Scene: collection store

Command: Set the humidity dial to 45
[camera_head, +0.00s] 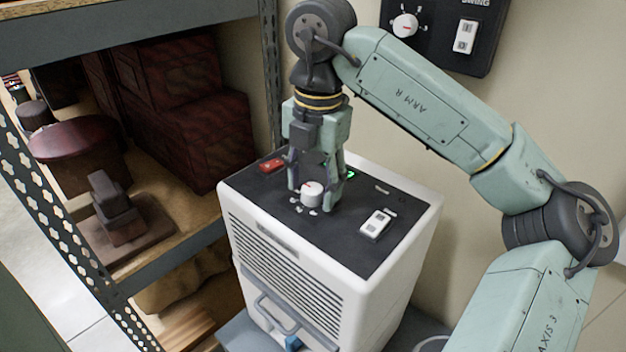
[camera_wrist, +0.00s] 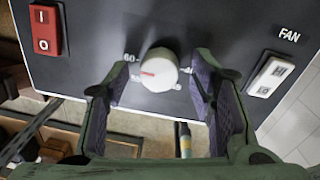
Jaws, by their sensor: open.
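The humidity dial (camera_head: 312,193) is a round white knob on the black top panel of a white machine (camera_head: 425,225). In the wrist view the dial (camera_wrist: 160,72) has a red mark pointing left, a little below a printed 60; other numbers are partly hidden. My gripper (camera_head: 314,186) points down over the panel and is open. Its fingers (camera_wrist: 160,66) stand on the left and right of the dial with a gap showing on each side. I cannot tell how far down they reach. A green display (camera_head: 350,174) is mostly hidden behind my gripper.
A red rocker switch (camera_head: 272,164) is on the panel's far left; a white fan switch (camera_head: 375,224) is on its right. A metal shelf (camera_head: 170,263) with dark red boxes (camera_head: 205,137) stands at left. A wall control box (camera_head: 440,30) hangs behind my arm.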

